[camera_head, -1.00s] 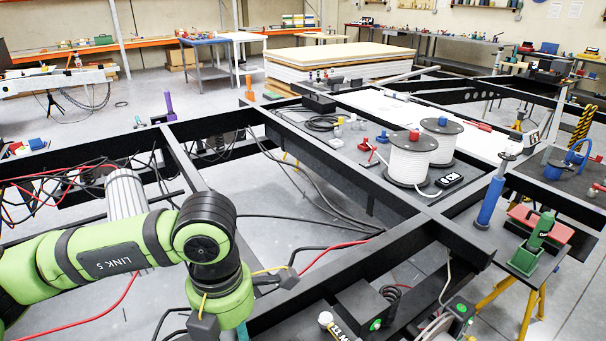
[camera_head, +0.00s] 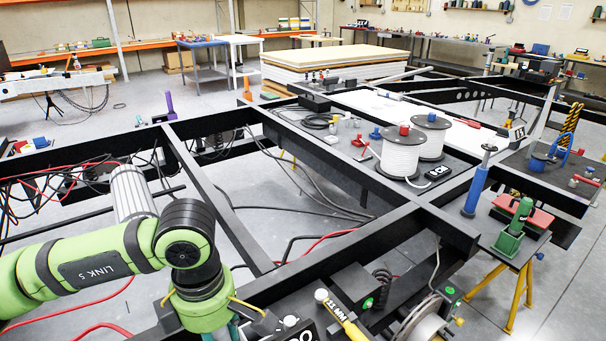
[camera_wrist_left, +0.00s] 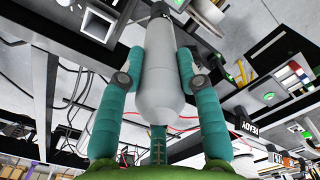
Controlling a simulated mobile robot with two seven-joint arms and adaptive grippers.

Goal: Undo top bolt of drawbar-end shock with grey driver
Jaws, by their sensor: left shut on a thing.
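My left gripper (camera_wrist_left: 161,72) has teal fingers on both sides of a grey, rounded driver (camera_wrist_left: 161,95) and is shut on it. The driver points away from the wrist, and its far end overlaps dark parts at the top of the wrist view; I cannot tell whether it touches them. In the head view only the green wrist and part of the fingers show at the bottom edge, and the driver is hidden. A blue cylinder with a silver rod (camera_head: 477,190) stands upright at the right; I cannot tell if it is the shock. No top bolt is clearly visible. My right gripper is out of view.
The black chassis frame (camera_head: 345,245) crosses the view, with cables between its beams. A yellow-handled 11 MM tool (camera_head: 343,318) and a cable reel (camera_head: 425,325) lie close by at the bottom. White wire spools (camera_head: 402,155) stand on a panel. A green vice (camera_head: 514,230) is at the right.

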